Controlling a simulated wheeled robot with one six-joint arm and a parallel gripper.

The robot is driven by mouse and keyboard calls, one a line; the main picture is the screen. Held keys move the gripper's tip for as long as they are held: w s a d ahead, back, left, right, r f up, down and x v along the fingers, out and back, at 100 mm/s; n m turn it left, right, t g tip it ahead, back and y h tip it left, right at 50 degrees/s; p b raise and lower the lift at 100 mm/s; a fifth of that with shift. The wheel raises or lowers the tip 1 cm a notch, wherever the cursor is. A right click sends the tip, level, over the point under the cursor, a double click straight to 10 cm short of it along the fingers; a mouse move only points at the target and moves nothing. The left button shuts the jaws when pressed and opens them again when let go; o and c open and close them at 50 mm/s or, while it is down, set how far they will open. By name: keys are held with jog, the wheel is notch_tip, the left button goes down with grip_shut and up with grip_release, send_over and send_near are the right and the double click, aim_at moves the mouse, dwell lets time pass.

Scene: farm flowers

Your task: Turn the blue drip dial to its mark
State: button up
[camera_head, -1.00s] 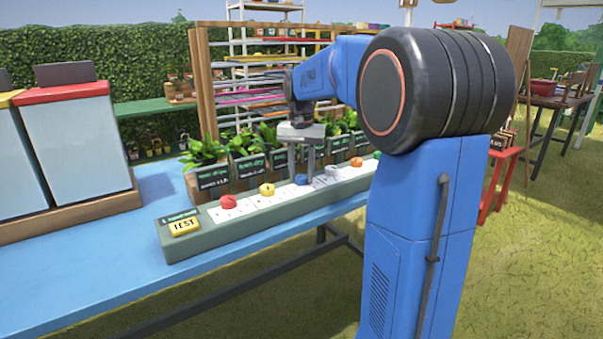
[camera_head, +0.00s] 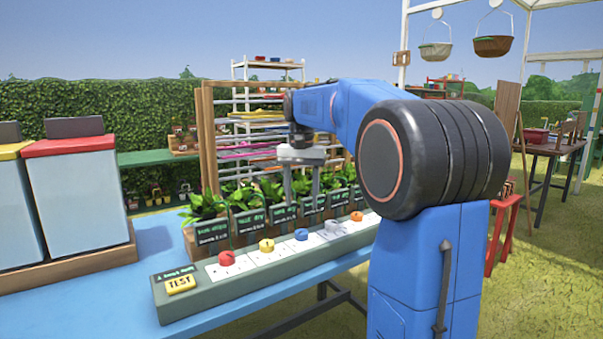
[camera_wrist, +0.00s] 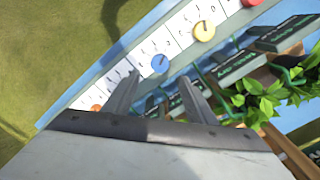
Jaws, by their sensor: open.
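The blue dial (camera_head: 301,234) sits on the long grey-green panel (camera_head: 205,295), between the yellow dial (camera_head: 266,245) and a white dial (camera_head: 331,226). It also shows in the wrist view (camera_wrist: 159,63), where a dark pointer line is visible on its top. White scale cards lie under the dials; which mark is the blue dial's own is too small to tell. My gripper (camera_head: 301,192) is above and behind the dial row, fingers pointing down, apart from the blue dial. In the wrist view the open, empty fingers (camera_wrist: 160,90) reach toward the panel.
A red dial (camera_head: 226,258) and an orange dial (camera_head: 356,216) are on the same panel, with a yellow TEST button (camera_head: 180,283) at its left end. Potted plants (camera_head: 245,215) with dark signs stand close behind. White bins (camera_head: 78,195) stand at the left of the blue table.

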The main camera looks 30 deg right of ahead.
notch_tip(320, 180, up, 8)
jog(key=shift+f, duration=0.2)
jog(key=shift+a, duration=0.1)
dwell(0.5)
jog(key=s+a+f+n+t, duration=0.1)
jog(key=s+a+f+n, duration=0.1)
jog(key=s+a+f, duration=0.45)
jog(key=s+a+f+n+t, duration=0.1)
jog(key=s+a+f+n, duration=0.25)
jog(key=s, duration=0.55)
jog(key=s+a+f+n+t, duration=0.1)
jog(key=s+a+f, duration=0.1)
jog(key=s+f, duration=0.5)
jog(key=s+a+f+n+t, duration=0.1)
jog(key=s+a+f+n, duration=0.1)
jog(key=s+f, duration=0.5)
notch_tip(320, 180, down, 3)
jog(key=shift+s+a+f+t, duration=0.1)
jog(key=shift+s+a+t, duration=0.3)
jog(key=shift+a, duration=0.4)
jog(key=shift+w, duration=0.1)
